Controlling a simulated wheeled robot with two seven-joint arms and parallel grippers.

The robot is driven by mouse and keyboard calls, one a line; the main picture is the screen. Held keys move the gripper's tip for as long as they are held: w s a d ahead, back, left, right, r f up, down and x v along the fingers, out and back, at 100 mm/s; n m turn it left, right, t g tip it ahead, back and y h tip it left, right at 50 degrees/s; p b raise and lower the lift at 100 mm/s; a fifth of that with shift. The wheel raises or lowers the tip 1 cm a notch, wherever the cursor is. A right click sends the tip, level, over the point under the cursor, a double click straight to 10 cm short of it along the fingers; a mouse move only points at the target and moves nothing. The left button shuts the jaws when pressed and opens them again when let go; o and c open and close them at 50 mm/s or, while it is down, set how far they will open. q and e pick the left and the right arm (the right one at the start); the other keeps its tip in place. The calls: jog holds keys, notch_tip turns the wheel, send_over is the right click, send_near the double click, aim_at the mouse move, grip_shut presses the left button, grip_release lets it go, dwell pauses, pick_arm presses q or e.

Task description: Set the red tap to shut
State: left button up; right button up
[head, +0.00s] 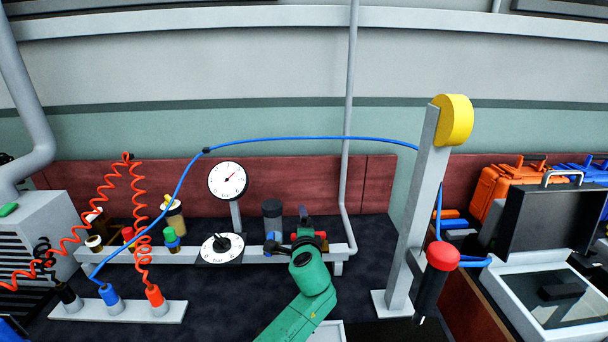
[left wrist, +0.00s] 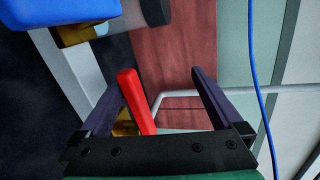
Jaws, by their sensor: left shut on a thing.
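The red tap's lever (left wrist: 137,100) stands between the two dark fingers of my left gripper (left wrist: 160,95) in the left wrist view, close to the left finger. A brass body shows partly below it. In the head view my left gripper (head: 303,226) is at the right part of the grey pipe rail, with a bit of the red tap (head: 321,236) showing beside it. The gripper is shut on the tap's lever. My gripper hides most of the tap, so its exact setting is hard to tell. My right gripper is not in view.
A blue tap handle (left wrist: 60,12) is near in the left wrist view. A dark cylinder (head: 272,214), a white dial (head: 222,247) and a gauge (head: 228,181) stand to the left. A grey post (head: 411,210) with a red-capped handle (head: 442,256) stands to the right.

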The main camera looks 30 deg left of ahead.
pick_arm(q)
notch_tip(320, 180, up, 18)
jog(key=s+d+f+t, duration=0.1)
jog(key=s+t, duration=0.1)
jog(key=t, duration=0.1)
notch_tip(320, 180, down, 16)
jog(key=w+a+g, duration=0.2)
jog(key=g, duration=0.2)
jog(key=shift+w+h, duration=0.4)
jog(key=shift+s+d+r+p, duration=0.2)
jog(key=shift+s+d+p, duration=0.15)
jog(key=shift+s+p, duration=0.1)
jog(key=shift+c, duration=0.3)
jog(key=shift+s+d+f+p, duration=0.1)
jog(key=shift+s+d+p, duration=0.1)
jog(key=shift+s+p, duration=0.65)
jog(key=s, duration=0.2)
jog(key=s+p, duration=0.1)
jog(key=shift+s+d, duration=0.3)
jog(key=shift+s, duration=0.05)
jog(key=s+d+p, duration=0.2)
jog(key=s+p, duration=0.1)
jog(key=s, duration=0.8)
jog(key=shift+d+f, duration=0.15)
jog(key=shift+f, duration=0.15)
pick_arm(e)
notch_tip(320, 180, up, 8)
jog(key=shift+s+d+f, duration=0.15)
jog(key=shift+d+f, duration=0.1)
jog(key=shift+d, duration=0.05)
